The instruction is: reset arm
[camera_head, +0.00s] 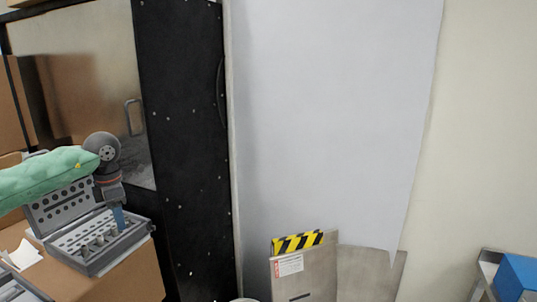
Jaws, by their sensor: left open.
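My left arm, in a green padded sleeve, comes in from the left edge. Its gripper (118,215) points down over an open grey case (105,262) with several small metal parts in it. The gripper is open, and its blue fingertips overlap the case's right part in the picture. I cannot tell whether they touch it. I see nothing held between the fingers. My right gripper is not in view.
The case rests on a cardboard box (135,282) at lower left. A black cabinet side (185,150) stands behind it. Boards with a yellow-black striped label (298,242) lean against the wall. A blue box (518,275) is at lower right.

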